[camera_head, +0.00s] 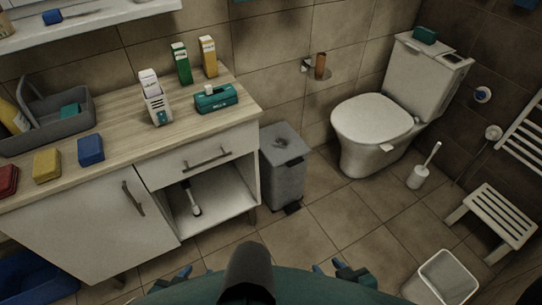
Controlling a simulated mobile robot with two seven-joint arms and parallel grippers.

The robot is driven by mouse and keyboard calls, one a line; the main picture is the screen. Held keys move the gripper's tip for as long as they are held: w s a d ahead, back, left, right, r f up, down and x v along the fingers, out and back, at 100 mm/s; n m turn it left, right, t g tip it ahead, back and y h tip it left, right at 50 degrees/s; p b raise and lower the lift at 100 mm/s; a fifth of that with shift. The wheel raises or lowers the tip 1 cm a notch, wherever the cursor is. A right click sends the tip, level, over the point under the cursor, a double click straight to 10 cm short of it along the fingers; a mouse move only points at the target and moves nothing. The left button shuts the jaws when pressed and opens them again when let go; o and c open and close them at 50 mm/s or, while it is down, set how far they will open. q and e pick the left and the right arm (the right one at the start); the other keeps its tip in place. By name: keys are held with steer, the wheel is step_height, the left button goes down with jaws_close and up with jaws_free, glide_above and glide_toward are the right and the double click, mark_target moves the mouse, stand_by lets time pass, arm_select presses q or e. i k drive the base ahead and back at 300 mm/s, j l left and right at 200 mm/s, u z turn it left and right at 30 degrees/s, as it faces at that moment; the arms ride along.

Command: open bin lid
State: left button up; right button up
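A grey pedal bin (285,172) stands upright on the floor between the vanity cabinet and the toilet. Its lid (284,143) lies flat and looks shut, with a dark patch on top. A dark pedal shows at the bin's foot. My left gripper (182,274) is low at the bottom edge, left of centre. My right gripper (342,270) is low at the bottom edge, right of centre. Both are well apart from the bin. Both grippers are small and partly hidden, so I cannot tell their finger state.
The wooden-topped cabinet (225,106) is close on the bin's left, its lower compartment open. The toilet (376,125) stands to the right with a brush (421,175) beside it. A white stool (497,217) and open basket (444,276) are at right. Floor before the bin is clear.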

mark_target(280, 145)
steer(key=z, duration=0.35)
steer(key=i+l+z, duration=0.2)
steer(key=i, duration=0.4)
steer(key=i+z, duration=0.25)
steer(key=i, duration=0.4)
steer(key=i+l+u, duration=0.15)
steer(key=i+u, duration=0.2)
steer(key=i+l+u, duration=0.55)
steer(key=u, duration=0.2)
steer(key=i+l+u, duration=0.1)
steer(key=l+u, duration=0.5)
steer(key=l, duration=0.15)
steer(key=i, duration=0.05)
